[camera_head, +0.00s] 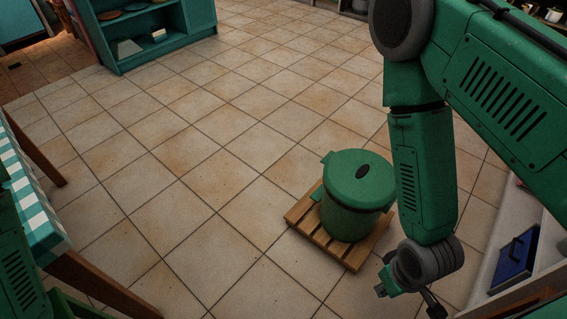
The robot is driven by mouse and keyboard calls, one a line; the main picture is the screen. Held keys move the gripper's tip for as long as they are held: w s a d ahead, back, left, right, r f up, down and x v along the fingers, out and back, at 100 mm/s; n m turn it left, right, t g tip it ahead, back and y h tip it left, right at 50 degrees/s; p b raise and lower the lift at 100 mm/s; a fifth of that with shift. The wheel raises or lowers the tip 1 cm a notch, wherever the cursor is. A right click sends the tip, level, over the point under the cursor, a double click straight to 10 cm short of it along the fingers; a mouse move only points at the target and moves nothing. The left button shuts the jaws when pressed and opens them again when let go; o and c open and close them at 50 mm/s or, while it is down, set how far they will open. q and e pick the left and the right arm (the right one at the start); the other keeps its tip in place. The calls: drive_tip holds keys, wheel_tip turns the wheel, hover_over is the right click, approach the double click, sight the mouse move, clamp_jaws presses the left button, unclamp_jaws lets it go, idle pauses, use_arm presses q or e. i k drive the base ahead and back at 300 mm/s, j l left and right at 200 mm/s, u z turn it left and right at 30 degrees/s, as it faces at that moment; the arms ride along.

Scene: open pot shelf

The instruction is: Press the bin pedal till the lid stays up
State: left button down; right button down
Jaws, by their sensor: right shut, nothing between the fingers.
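A green bin (350,218) stands upright on a slatted wooden pallet (322,246) on the tiled floor. Its round green lid (345,175) looks down on the rim and has a dark oval spot on top. My right arm comes down on the right of the bin. My right gripper (434,307) is shut and empty near the bottom edge, below and right of the bin, apart from it. My left arm shows at the lower left edge; its gripper is out of view.
A table with a checkered cloth (36,208) stands at the left. A teal shelf (165,45) with dishes is at the back left. A pale unit (484,278) with a blue item (515,255) stands at the right. The floor left of the pallet is clear.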

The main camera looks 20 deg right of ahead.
sight(317, 196)
drive_tip(key=i+z, duration=0.1)
drive_tip(key=i, duration=0.55)
drive_tip(key=i+j, duration=0.15)
drive_tip(key=i, duration=0.5)
drive_tip(key=z, duration=0.05)
